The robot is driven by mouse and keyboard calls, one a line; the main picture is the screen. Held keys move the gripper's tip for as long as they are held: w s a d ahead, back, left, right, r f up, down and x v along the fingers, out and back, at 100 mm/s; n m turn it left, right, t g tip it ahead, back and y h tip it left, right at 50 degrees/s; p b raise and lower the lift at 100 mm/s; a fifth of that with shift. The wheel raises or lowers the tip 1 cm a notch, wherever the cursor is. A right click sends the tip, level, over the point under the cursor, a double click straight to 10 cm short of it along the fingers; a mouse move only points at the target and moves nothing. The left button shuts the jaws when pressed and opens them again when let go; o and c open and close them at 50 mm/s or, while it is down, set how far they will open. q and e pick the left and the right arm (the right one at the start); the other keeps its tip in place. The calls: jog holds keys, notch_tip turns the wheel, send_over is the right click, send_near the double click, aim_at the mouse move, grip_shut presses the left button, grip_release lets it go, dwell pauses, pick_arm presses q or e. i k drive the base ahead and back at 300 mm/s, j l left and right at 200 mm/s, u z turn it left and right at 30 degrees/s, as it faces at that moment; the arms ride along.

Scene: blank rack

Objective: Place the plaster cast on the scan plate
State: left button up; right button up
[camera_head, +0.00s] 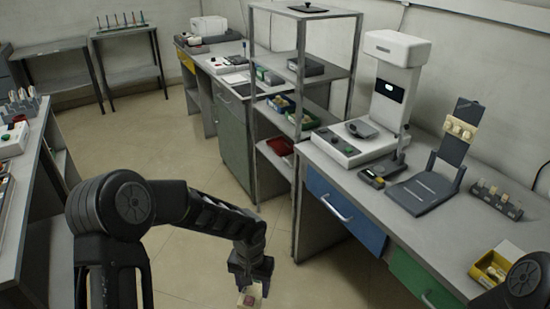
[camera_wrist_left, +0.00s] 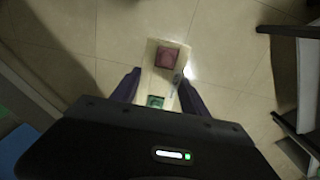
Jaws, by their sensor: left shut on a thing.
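My left gripper (camera_head: 250,287) is low over the floor, in front of the benches. It is shut on a pale oblong piece (camera_wrist_left: 152,72) with a dark red square and a small green square on its face. In the head view only its end with the red patch (camera_head: 249,299) shows; I cannot tell whether it is the plaster cast. The dark round scan plate (camera_head: 362,129) is on the white scanner (camera_head: 345,147) on the right bench, well away from the gripper, and looks bare. My right gripper is out of view.
A dark stand (camera_head: 425,190) with cream pieces (camera_head: 458,127) is right of the scanner. A vial rack (camera_head: 495,200) and a yellow box (camera_head: 495,268) are farther right. A shelf rack (camera_head: 300,60) stands left of the scanner. The floor between benches is clear.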

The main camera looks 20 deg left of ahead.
aim_at(362, 126)
jog(key=u, duration=1.45)
jog(key=i, duration=2.4)
jog(key=z, duration=3.6)
